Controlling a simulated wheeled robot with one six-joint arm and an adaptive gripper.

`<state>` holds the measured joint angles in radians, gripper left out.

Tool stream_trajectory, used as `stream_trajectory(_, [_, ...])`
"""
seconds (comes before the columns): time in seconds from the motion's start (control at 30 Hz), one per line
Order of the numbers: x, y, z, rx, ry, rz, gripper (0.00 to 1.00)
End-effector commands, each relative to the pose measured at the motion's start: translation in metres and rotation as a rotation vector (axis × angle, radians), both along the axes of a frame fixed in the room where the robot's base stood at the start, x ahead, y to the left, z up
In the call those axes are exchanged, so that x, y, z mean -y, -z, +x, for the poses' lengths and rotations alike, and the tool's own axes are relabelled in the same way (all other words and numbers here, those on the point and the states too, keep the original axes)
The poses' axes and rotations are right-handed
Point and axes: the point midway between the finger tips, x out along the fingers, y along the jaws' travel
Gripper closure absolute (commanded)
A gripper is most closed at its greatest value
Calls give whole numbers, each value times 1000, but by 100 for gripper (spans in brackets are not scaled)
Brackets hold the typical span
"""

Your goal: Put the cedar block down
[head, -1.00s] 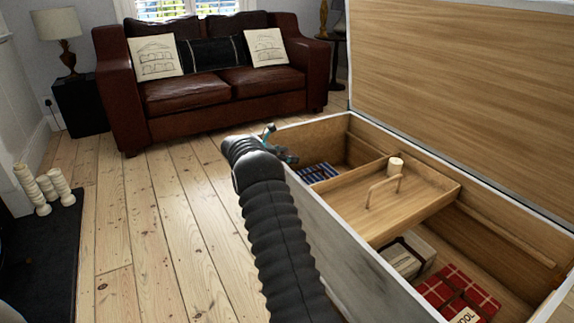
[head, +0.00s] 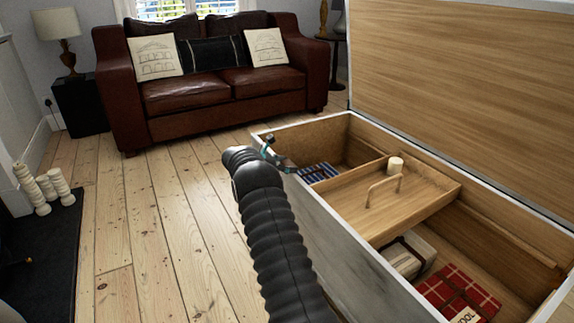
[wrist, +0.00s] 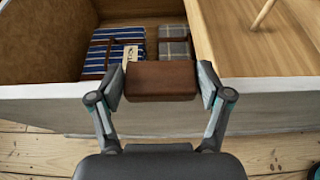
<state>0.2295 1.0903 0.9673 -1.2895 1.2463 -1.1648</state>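The cedar block (wrist: 160,81) is a small reddish-brown block, held level in the wrist view. My gripper (wrist: 162,82) is shut on it, one finger at each end. In the wrist view the block overlaps the near white rim of the open chest (wrist: 50,92), in front of the compartment with folded cloths. In the head view my gripper (head: 278,156) is at the chest's left rim, beside that far compartment; my arm hides much of it, and the block cannot be made out there.
The chest's compartment holds blue striped cloths (head: 318,172) and grey checked cloths (wrist: 174,51). A wooden tray (head: 425,195) with a handle and a pale cylinder (head: 395,164) spans the chest. A red checked cloth (head: 455,284) lies nearer. The raised lid (head: 460,90) is right; floorboards are clear left.

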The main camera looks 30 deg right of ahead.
Motion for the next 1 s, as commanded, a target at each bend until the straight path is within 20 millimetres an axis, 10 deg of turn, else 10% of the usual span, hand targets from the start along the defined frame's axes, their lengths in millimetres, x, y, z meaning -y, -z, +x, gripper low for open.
stream_trajectory(0.47, [0,-5,0,1,-1,0,3])
stream_trajectory(1.0, [-88,-40,6,1,-3,1,3])
